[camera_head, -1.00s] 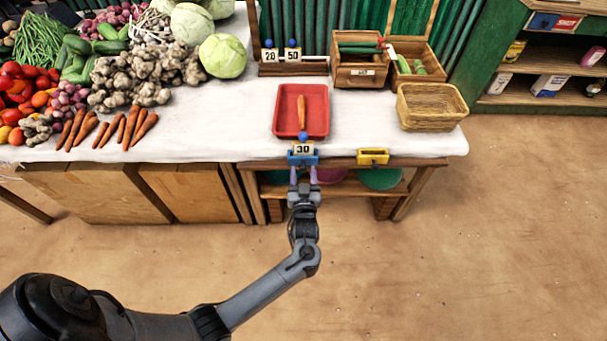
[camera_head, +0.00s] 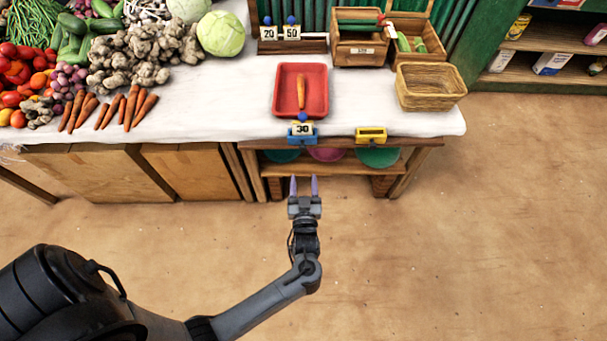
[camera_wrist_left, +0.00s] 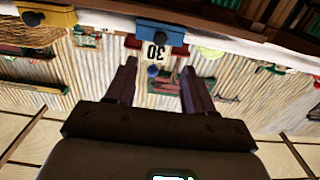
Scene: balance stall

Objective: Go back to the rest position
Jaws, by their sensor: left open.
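My left gripper (camera_head: 304,187) is open and empty, in front of the stall's front edge and apart from it. Its two purple fingers also show in the left wrist view (camera_wrist_left: 158,85), with nothing between them. Beyond them, a blue holder (camera_head: 302,139) on the stall's front edge carries a tag reading 30 (camera_head: 303,128) with a blue knob. The same holder (camera_wrist_left: 160,32) and tag (camera_wrist_left: 154,52) show upside down in the left wrist view. My right gripper is not in view.
A red tray (camera_head: 283,100) with a carrot (camera_head: 301,92) lies on the white tabletop (camera_head: 215,105). A yellow holder (camera_head: 370,135) sits to the right on the edge. A wicker basket (camera_head: 431,88) stands at the right. The floor in front (camera_head: 450,230) is clear.

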